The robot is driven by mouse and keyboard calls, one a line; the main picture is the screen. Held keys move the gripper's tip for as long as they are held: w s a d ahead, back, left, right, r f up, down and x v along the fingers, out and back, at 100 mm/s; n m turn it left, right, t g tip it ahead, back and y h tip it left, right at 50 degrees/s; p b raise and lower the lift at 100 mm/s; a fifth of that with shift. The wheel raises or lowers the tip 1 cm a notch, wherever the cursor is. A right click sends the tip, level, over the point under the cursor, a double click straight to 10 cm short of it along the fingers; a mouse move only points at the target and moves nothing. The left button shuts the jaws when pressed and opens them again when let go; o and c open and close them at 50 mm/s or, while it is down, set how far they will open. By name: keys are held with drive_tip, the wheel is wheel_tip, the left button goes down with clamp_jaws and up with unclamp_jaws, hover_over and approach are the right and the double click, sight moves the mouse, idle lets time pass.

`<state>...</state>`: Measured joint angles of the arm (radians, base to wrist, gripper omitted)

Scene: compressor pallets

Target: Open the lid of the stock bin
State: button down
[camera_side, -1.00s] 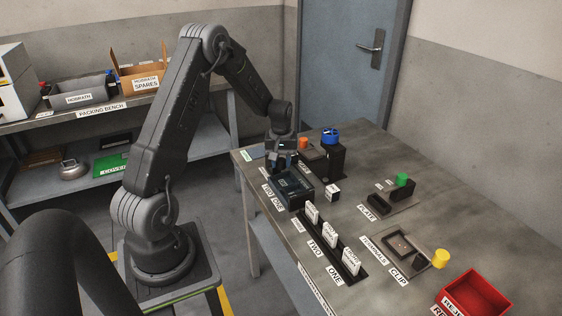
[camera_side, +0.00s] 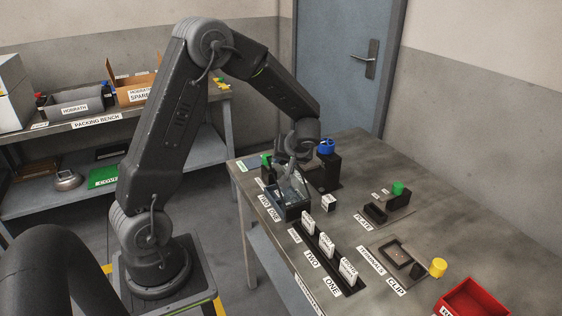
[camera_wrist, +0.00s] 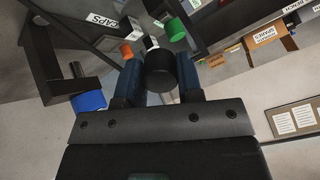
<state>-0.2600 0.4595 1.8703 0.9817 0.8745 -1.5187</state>
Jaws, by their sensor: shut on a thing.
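The stock bin (camera_side: 291,212) is a small dark open-topped box on the near left part of the table in the side view. Its lid (camera_side: 298,186) looks like a clear, bluish panel and stands tilted up from the bin. My gripper (camera_side: 296,163) is above the bin, tilted with the wrist to the right. In the wrist view my gripper (camera_wrist: 160,78) has its two blue fingers closed on a dark round knob (camera_wrist: 160,72), which appears to be the lid's handle. The lid panel itself is hard to make out there, and the bin's inside is mostly hidden.
A black block with a blue knob (camera_side: 326,147) stands close behind my gripper. A small white box (camera_side: 328,203) sits right of the bin. A black rack with white cards (camera_side: 326,245) lies in front. A red bin (camera_side: 475,300) is at the near right.

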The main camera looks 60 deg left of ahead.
drive_tip(key=d+r+y, duration=0.2)
drive_tip(key=d+y, duration=0.6)
drive_tip(key=d, duration=0.1)
drive_tip(key=shift+r, duration=0.25)
idle(0.4)
drive_tip(key=c, duration=0.8)
unclamp_jaws()
drive_tip(key=d, duration=0.4)
drive_tip(key=d+r, duration=0.1)
drive_tip(key=d, duration=0.4)
drive_tip(key=d+r, duration=0.1)
drive_tip(key=d, duration=0.3)
drive_tip(key=shift+d+r, duration=0.1)
drive_tip(key=shift+d, duration=0.2)
